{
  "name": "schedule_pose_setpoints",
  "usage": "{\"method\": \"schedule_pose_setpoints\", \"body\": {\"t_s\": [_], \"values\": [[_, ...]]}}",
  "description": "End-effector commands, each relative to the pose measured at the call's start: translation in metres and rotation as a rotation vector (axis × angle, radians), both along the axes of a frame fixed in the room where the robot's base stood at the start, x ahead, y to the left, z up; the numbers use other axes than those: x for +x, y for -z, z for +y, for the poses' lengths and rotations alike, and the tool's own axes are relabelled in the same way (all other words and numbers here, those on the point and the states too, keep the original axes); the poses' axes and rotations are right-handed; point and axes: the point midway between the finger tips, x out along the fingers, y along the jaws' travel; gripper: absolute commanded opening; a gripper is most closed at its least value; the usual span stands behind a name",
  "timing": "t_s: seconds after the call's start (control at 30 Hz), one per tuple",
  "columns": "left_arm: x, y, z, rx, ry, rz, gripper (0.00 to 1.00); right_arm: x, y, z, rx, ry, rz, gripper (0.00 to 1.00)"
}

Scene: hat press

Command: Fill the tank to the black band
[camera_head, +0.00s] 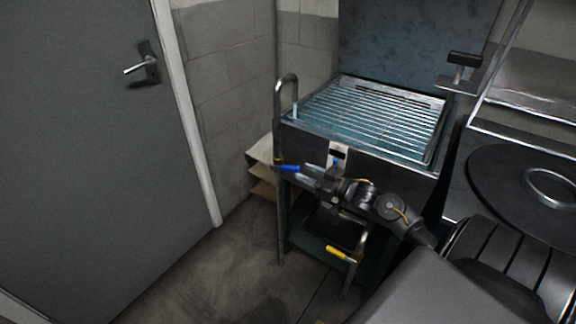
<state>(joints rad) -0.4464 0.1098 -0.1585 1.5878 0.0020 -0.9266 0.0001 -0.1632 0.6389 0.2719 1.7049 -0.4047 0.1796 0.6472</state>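The tank (432,166) is a dark metal basin with a wire grille (370,115) over bluish water. A white sight gauge (339,155) with a dark band and some blue below it is on its front. A bent metal fill pipe (278,112) rises at its left corner, with a blue lever (288,168) on it. My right gripper (302,175) is at the blue lever's right end, its fingers pointing left; whether they touch the lever or how far apart they are is unclear. My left gripper is not in view.
A yellow lever (338,253) sits on a lower pipe under the tank. A grey door (80,150) is at left. A round dark plate (510,185) is at right. Floor at left is clear.

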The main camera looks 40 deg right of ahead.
Motion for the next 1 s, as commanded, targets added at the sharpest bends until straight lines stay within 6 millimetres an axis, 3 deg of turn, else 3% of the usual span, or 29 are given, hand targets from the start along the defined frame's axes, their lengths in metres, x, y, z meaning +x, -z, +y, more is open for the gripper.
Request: {"method": "schedule_pose_setpoints", "body": {"t_s": [0.2, 0.4, 0.83, 1.0], "values": [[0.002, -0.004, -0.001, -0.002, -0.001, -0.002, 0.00, 0.041, 0.000, 0.012, 0.002, 0.001, -0.002, 0.40], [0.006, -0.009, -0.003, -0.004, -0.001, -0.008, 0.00, 0.066, 0.001, 0.019, 0.002, 0.002, 0.000, 0.40], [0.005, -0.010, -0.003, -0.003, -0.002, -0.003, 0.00, 0.075, 0.001, 0.023, 0.000, 0.001, 0.001, 0.40], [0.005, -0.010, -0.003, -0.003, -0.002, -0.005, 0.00, 0.074, 0.001, 0.022, 0.001, 0.001, 0.001, 0.18]]}}
